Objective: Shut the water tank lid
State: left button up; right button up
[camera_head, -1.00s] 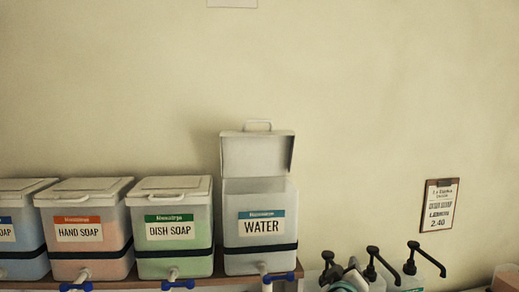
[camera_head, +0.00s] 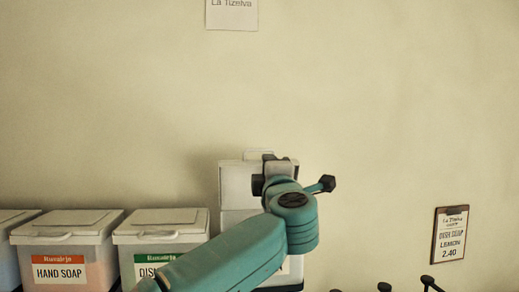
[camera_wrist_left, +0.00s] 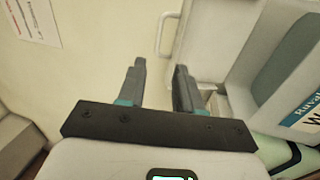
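The water tank's white lid (camera_head: 236,187) stands upright and open in the head view, with its handle on top. My left arm covers its right part and most of the tank (camera_head: 229,219) below. In the left wrist view the lid (camera_wrist_left: 218,30) with its handle is at top centre, and the tank's label (camera_wrist_left: 302,108) is at the right edge. My left gripper (camera_wrist_left: 161,85) has its two fingers apart with nothing between them, close to the lid; contact cannot be told. In the head view the left gripper (camera_head: 268,178) is partly hidden by its wrist. My right gripper is out of view.
The closed hand soap drum (camera_head: 62,245) and dish soap drum (camera_head: 160,237) stand left of the tank. Black pump tops (camera_head: 428,283) show at the bottom right. A price sign (camera_head: 450,234) hangs on the wall.

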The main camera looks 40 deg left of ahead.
aim_at(259, 150)
pick_arm(q)
jog(key=p+x, duration=0.7)
jog(key=x, duration=0.6)
jog(key=shift+s+r, duration=0.1)
jog(key=shift+r, duration=0.05)
jog(key=shift+a, duration=0.1)
jog(key=shift+a, duration=0.1)
jog(key=shift+c, duration=0.3)
jog(key=c, duration=0.5)
grip_shut()
